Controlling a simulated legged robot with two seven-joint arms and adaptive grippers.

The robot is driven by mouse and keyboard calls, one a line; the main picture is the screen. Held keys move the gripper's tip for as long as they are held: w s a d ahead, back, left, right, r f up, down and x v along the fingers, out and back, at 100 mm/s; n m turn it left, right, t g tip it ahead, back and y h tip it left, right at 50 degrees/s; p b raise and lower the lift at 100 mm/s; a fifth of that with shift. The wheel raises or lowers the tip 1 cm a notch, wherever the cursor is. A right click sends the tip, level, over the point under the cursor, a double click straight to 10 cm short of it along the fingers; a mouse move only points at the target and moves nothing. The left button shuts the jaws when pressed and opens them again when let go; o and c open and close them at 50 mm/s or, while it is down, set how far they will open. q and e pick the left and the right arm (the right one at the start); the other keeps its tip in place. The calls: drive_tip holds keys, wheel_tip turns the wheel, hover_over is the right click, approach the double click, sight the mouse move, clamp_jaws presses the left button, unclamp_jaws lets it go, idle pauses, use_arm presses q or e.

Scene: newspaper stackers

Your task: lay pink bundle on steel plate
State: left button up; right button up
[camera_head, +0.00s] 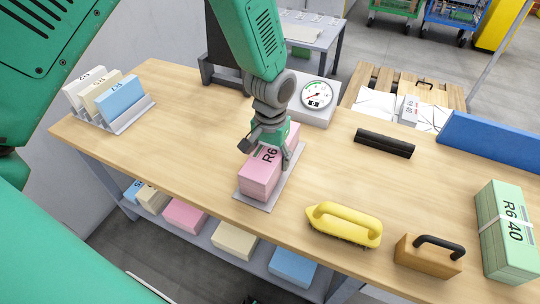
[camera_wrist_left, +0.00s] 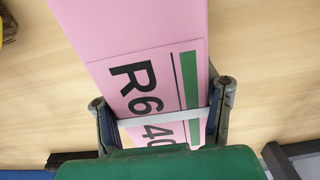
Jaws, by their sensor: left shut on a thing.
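The pink bundle (camera_head: 259,180), marked R6, is at the middle of the wooden table, lengthwise over the steel plate (camera_head: 289,178). Rims of the plate show along the bundle's right side and near end. I cannot tell whether the bundle's underside touches the plate. My right gripper is not in view.
A dial scale (camera_head: 316,95) stands behind the plate. A yellow-handled brush (camera_head: 343,225), a brown block with black handle (camera_head: 428,257), a black bar (camera_head: 384,143) and a green bundle (camera_head: 507,233) lie rightward. A rack (camera_head: 133,117) of bundles stands left. Bare wood lies between.

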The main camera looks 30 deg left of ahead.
sight(271, 149)
use_arm(q)
drive_tip(key=shift+d, duration=0.2)
drive_tip(key=o, duration=1.7)
drive_tip(key=shift+c, duration=0.2)
drive_tip(key=shift+o, duration=0.5)
drive_tip(key=shift+a+f, duration=0.1)
drive_tip(key=shift+a, duration=0.1)
drive_tip(key=shift+r, duration=0.4)
wheel_tip(271, 149, up, 10)
drive_tip(key=shift+d+r, duration=0.1)
drive_tip(key=shift+r, duration=0.5)
